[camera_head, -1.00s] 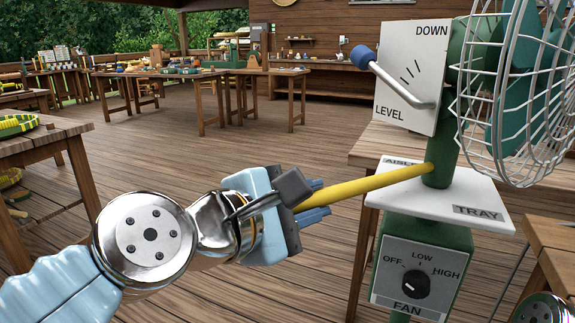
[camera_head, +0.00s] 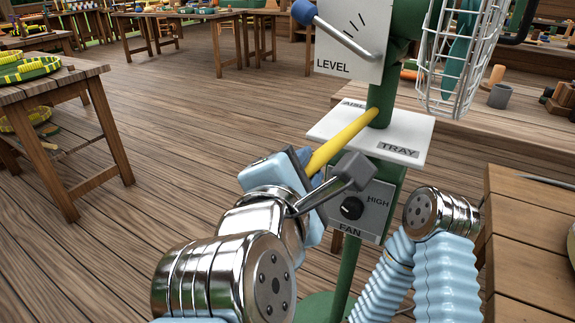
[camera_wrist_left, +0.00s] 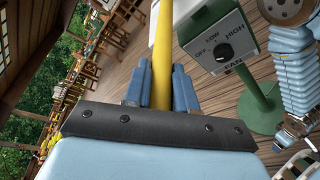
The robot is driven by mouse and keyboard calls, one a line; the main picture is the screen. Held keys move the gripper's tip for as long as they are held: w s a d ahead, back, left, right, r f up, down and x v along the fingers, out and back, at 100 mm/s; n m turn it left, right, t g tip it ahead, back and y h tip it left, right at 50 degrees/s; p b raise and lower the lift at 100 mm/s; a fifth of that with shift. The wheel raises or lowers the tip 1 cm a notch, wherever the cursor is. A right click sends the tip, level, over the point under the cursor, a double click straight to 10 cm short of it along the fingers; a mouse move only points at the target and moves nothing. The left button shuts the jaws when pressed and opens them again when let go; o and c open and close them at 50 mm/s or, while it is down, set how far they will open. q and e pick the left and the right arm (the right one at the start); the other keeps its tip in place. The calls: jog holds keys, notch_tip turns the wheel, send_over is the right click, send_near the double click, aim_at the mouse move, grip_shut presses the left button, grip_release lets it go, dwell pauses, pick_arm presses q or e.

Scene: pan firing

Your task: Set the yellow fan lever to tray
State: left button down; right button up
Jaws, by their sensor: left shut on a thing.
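The yellow fan lever (camera_head: 345,140) sticks out from the green post (camera_head: 382,95) above the white plate. It points to the lower left, between the plate's AISLE label (camera_head: 354,104) and TRAY label (camera_head: 398,149). My left gripper (camera_head: 318,168) is shut on the lever's outer end. In the left wrist view the lever (camera_wrist_left: 162,50) runs between the blue fingers of my left gripper (camera_wrist_left: 160,88). My right arm shows at the lower right of the head view, but its gripper is not visible.
The FAN knob box (camera_head: 361,208) sits close below the lever. A LEVEL board with a blue-knobbed handle (camera_head: 348,38) and the caged fan (camera_head: 462,60) are above. Wooden tables stand left (camera_head: 60,90) and right (camera_head: 530,235). Floor on the left is clear.

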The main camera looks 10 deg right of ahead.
dwell(0.3)
pick_arm(q)
jog(key=c, duration=1)
grip_release()
jog(key=v, duration=1.3)
jog(key=shift+s+r, duration=0.1)
jog(key=shift+s, duration=0.3)
